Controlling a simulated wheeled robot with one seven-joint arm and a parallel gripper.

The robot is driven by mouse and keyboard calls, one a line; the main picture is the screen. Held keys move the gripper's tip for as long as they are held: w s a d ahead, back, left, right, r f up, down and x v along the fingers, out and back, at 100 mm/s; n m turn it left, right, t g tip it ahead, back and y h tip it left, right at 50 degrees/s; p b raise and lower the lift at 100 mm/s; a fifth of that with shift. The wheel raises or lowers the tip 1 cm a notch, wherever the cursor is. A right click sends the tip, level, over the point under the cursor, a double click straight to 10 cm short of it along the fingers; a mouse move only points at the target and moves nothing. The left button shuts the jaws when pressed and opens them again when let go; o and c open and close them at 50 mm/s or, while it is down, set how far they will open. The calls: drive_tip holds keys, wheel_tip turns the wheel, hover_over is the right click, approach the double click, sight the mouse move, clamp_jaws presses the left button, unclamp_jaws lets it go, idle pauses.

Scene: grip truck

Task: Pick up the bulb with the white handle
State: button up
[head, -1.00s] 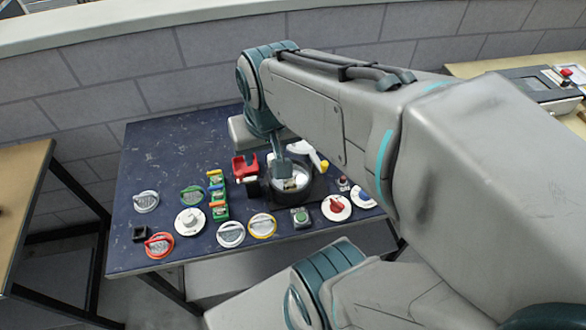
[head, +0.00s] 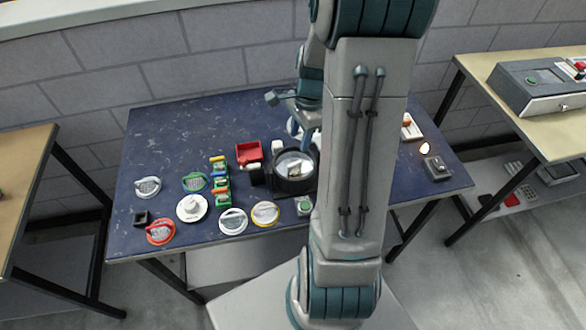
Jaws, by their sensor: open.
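A small, pale glowing shape like a bulb (head: 424,149) shows at the right of the dark blue table, just behind a dark box. I cannot make out its handle. A small white piece with an orange part (head: 411,128) lies behind it, too small to identify. My gripper (head: 301,124) is open over the back middle of the table, left of my upright arm link and behind the round dark holder. It is well left of the glowing shape. Its fingertips are small and partly hidden. My arm hides a strip of the table between them.
A round dark holder with a clear top (head: 293,185), a red bin (head: 249,153) and several green blocks stand mid-table. Several round dials and rings lie in front. A dark box (head: 436,168) stands at right. The table's back left (head: 170,130) is clear.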

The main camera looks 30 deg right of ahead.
sight(294, 163)
drive_tip(key=f, duration=0.4)
drive_tip(key=a+f, duration=0.1)
drive_tip(key=f, duration=0.1)
drive_tip(key=shift+a+f+p, duration=0.2)
drive_tip(key=shift+f+p, duration=0.25)
drive_tip(key=shift+f, duration=0.85)
drive_tip(key=shift+a+f+p, duration=0.15)
drive_tip(key=shift+f+p, duration=0.25)
drive_tip(key=shift+f, duration=0.85)
clamp_jaws()
